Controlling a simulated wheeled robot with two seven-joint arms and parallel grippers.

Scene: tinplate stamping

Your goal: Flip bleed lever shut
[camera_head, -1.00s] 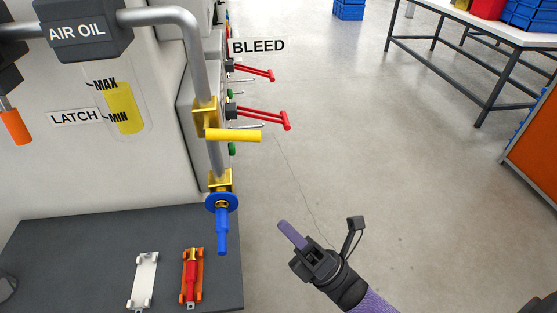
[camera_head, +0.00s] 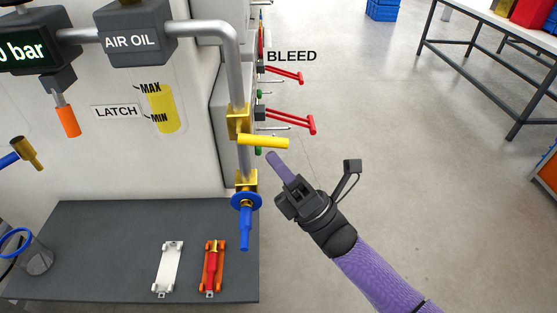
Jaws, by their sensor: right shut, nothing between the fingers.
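The BLEED label (camera_head: 291,56) is at the upper middle, right of the pipe. A yellow lever (camera_head: 265,142) sticks out to the right, nearly level, from a brass valve (camera_head: 238,122) on the vertical grey pipe. Two red-handled levers, an upper one (camera_head: 285,74) and a lower one (camera_head: 290,118), stick out behind it below the label. Which lever the label belongs to is not certain. My right gripper (camera_head: 271,157) is shut and empty, its purple tip just below the yellow lever in the picture; I cannot tell if they touch. My left gripper is out of view.
Below the yellow lever a blue lever (camera_head: 245,228) hangs down from a second brass valve. A dark shelf (camera_head: 110,235) holds a white holder (camera_head: 168,267) and an orange holder (camera_head: 222,270) with a red piece. Open floor (camera_head: 400,170) lies to the right.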

